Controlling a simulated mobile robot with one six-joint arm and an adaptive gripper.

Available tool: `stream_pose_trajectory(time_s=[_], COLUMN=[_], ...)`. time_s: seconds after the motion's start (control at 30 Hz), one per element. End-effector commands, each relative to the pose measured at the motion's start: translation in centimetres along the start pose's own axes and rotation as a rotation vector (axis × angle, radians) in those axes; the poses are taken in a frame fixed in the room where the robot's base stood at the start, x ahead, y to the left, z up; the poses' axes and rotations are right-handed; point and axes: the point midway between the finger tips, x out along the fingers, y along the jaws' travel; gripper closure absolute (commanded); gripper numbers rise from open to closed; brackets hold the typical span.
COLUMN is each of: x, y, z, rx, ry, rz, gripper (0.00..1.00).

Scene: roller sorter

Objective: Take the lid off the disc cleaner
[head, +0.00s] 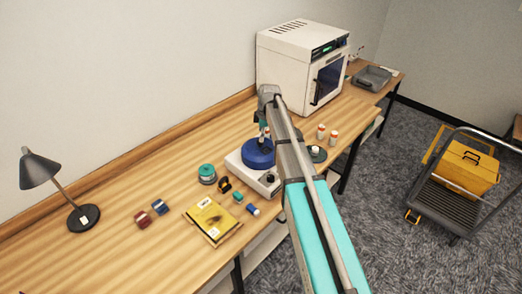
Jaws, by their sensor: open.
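The disc cleaner (239,163) is a low white box on the wooden bench, with a dark knob at its front right corner. Its round blue lid (256,156) sits on top of the box. My arm reaches from the lower right up across the bench and bends down over the box. My gripper (262,142) points down at the blue lid, at or just above its top. It is small in the picture and partly hidden by my arm, so I cannot tell whether it touches the lid. It is open.
A teal-topped jar (207,173), small items and a yellow packet (212,217) lie left and in front of the cleaner. Orange-capped bottles (321,131) stand to the right. A white oven-like machine (295,65) stands behind. A desk lamp (42,170) is at left.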

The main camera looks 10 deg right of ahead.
Motion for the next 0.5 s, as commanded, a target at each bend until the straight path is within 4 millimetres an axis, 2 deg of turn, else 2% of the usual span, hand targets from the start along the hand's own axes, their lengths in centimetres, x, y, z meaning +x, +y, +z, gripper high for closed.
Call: stream_pose_trajectory(time_s=[0.1, 0.5], x=[1.3, 4.1], y=[0.0, 0.0], z=[0.1, 0.1], rx=[0.0, -0.001], ry=[0.0, 0.0], rz=[0.0, 0.0], gripper=[0.15, 0.15])
